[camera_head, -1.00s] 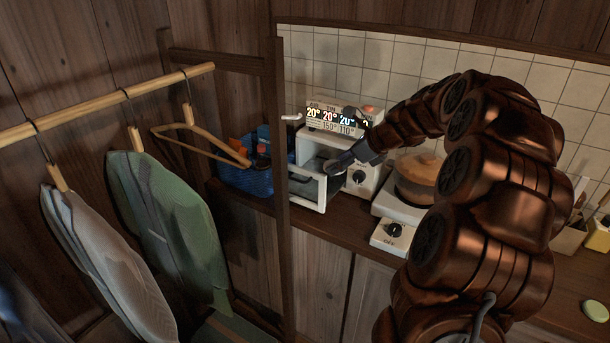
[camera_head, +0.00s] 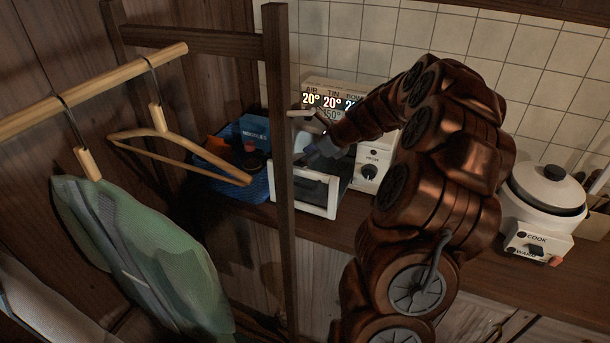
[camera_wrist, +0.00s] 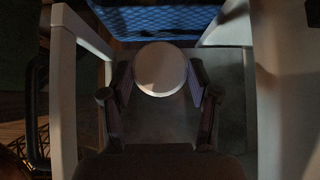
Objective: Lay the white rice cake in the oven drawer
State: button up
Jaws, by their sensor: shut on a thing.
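The white rice cake (camera_wrist: 160,68) is a pale round disc between the fingers of my gripper (camera_wrist: 161,82) in the wrist view. My gripper is shut on it. In the head view my gripper (camera_head: 312,152) reaches into the small white oven from the right, over the pulled-out oven drawer (camera_head: 306,203), and the cake cannot be made out there. The drawer has a white frame front, and its frame (camera_wrist: 62,95) runs down the left of the wrist view. A grey surface lies below the cake; I cannot tell whether they touch.
A blue basket (camera_head: 240,188) stands left of the oven. A wooden post (camera_head: 279,120) rises close in front, with a hanger rail (camera_head: 100,85) and clothes to the left. A white cooker (camera_head: 543,205) stands on the counter at right.

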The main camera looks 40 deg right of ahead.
jog(key=shift+f+p, duration=0.3)
jog(key=shift+f, duration=2.85)
jog(key=o, duration=1.2)
jog(key=shift+f, duration=0.15)
jog(key=shift+c, duration=0.2)
jog(key=b+v, duration=0.2)
jog(key=v, duration=1)
jog(key=shift+s+a, duration=0.1)
